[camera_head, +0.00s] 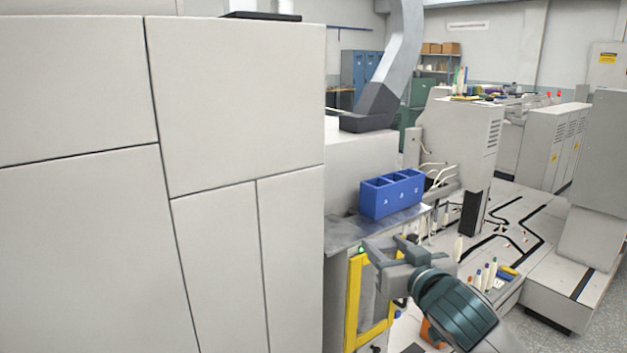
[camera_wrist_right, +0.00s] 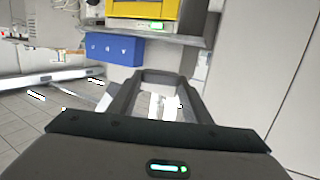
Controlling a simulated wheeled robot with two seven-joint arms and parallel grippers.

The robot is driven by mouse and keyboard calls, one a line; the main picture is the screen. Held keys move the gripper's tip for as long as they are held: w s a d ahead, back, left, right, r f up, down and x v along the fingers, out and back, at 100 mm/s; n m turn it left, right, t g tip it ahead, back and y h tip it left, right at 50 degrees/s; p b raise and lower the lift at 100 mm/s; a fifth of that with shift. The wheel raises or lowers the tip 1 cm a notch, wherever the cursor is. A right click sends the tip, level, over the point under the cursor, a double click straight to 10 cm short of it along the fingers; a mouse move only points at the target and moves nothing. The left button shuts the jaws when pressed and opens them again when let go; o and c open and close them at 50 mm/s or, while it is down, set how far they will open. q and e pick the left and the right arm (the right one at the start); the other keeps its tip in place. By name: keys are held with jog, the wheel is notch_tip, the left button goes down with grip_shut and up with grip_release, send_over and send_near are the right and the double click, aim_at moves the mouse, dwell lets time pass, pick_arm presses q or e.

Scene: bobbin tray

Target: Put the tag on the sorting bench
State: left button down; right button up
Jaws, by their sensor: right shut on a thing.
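My right gripper (camera_head: 378,246) reaches in front of the sorting bench (camera_head: 345,232), close to its front edge and beside a yellow frame. The bench is a grey metal top with a blue bin on it. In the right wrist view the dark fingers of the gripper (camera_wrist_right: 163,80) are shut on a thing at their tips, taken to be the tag. The tag is too small and too hidden by the fingers to make out in either view. My left gripper is not in view.
A blue bin (camera_head: 391,195) with lettered compartments stands on the bench. A yellow frame (camera_head: 355,300) stands below the bench edge. Large pale cabinets (camera_head: 235,110) block the left. A tray (camera_head: 492,285) with several bobbins lies at right. Bare bench top shows in front of the bin.

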jog(key=s+d+f+m+h, duration=0.1)
jog(key=s+d+f, duration=0.2)
jog(key=s+f, duration=0.4)
jog(key=s+d+f+m+h, duration=0.1)
jog(key=s+d+f+h, duration=0.1)
jog(key=s+f, duration=0.4)
notch_tip(320, 180, down, 2)
jog(key=shift+s+d+m+h, duration=0.3)
jog(key=shift+s+d, duration=0.05)
jog(key=shift+d, duration=0.1)
jog(key=shift+a, duration=0.1)
jog(key=shift+s+f+t, duration=0.15)
jog(key=shift+f, duration=0.4)
jog(key=shift+s+f+t, duration=0.15)
jog(key=shift+f, duration=0.4)
